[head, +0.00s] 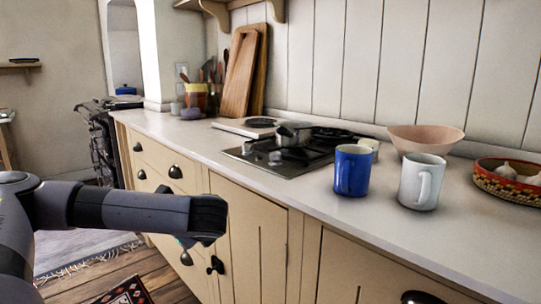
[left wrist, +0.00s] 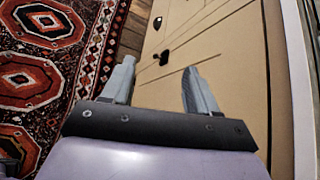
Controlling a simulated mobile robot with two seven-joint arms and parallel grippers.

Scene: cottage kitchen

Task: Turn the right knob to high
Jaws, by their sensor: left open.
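The hob (head: 290,165) is set into the white counter, with two small knobs along its front left edge. The right knob (head: 275,158) is the nearer one, and the left knob (head: 247,147) sits beside it. Their settings are too small to read. My left arm reaches in from the left in the head view, below counter height and in front of the cabinets, well apart from the knobs. In the left wrist view my left gripper (left wrist: 157,72) is open and empty, pointing along the cabinet fronts. My right gripper is not in view.
A metal pot (head: 293,133) stands on the hob behind the knobs. A blue mug (head: 352,170) and a white mug (head: 418,184) stand right of the hob. Behind them is a pinkish bowl (head: 425,140). Dark cabinet handles (head: 216,265) stick out below the counter.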

